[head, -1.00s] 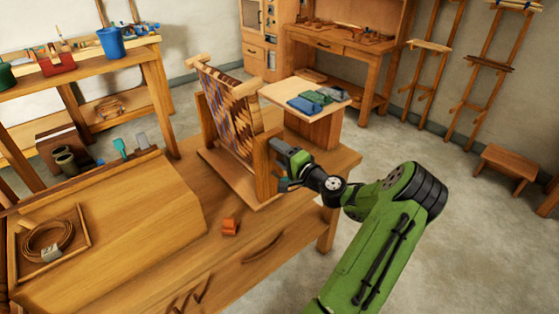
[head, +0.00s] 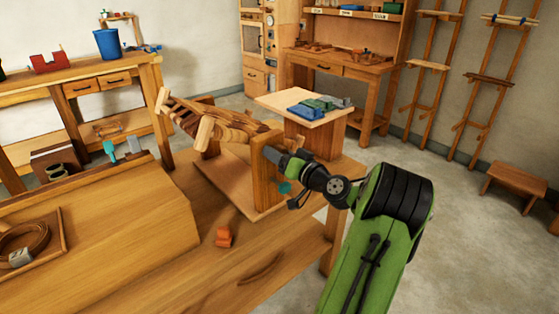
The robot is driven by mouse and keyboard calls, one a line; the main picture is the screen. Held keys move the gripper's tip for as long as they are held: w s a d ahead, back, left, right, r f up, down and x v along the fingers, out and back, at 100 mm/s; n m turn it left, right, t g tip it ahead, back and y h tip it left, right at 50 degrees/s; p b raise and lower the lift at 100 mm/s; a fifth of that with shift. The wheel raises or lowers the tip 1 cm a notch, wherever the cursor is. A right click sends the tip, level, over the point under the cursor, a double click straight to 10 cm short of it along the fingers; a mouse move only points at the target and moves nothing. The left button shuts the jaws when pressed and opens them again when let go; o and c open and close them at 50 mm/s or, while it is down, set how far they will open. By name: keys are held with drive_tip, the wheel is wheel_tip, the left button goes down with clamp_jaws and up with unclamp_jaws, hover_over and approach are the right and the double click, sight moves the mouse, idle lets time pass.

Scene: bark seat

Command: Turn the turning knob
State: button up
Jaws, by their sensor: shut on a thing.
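A wooden stand (head: 268,180) with two upright posts on a flat base board holds a woven bark-strip seat frame (head: 215,120) between the posts. The seat frame lies tilted, close to flat. My gripper (head: 284,168) is at the outer side of the near right post, shut on the turning knob there. The gripper hides most of the knob. A small teal part (head: 284,188) shows just below the gripper; I cannot tell whether it belongs to the knob.
The stand sits on a wooden bench (head: 190,255) with an orange block (head: 223,237) in front. Behind it, a small table (head: 265,101) bears folded cloths (head: 318,104). A side bench with a blue bucket (head: 107,43) is at left.

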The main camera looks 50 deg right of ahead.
drive_tip(key=n, duration=0.5)
drive_tip(key=shift+f, duration=0.15)
drive_tip(key=shift+n, duration=0.3)
idle(0.3)
drive_tip(key=o, duration=1)
drive_tip(key=v, duration=1.5)
drive_tip(key=shift+s+p, duration=0.35)
drive_tip(key=shift+s, duration=0.05)
drive_tip(key=shift+a, duration=0.1)
